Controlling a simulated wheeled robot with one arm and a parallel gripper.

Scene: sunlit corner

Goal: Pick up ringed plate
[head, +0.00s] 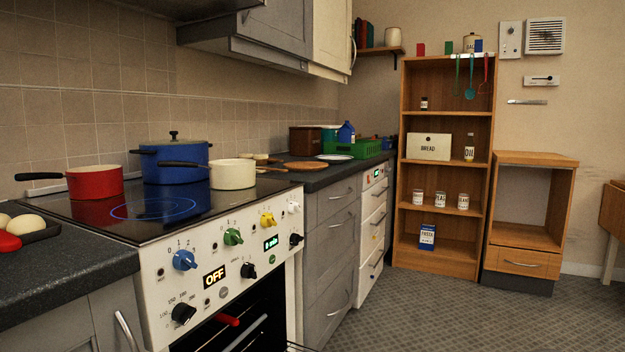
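A flat white plate (335,157), probably the ringed plate, lies on the dark worktop (341,173) beyond the stove. It is small and far off, so I cannot make out a ring on it. It lies just in front of a green crate (352,149) and to the right of a round brown board (306,166). My gripper is not in view.
The stove (215,275) holds a red pan (95,184), a blue pot (175,163) and a cream pan (233,174), with handles sticking out. The oven front looks open at the bottom. Grey floor (420,310) is clear before the drawers and bookshelf (447,245).

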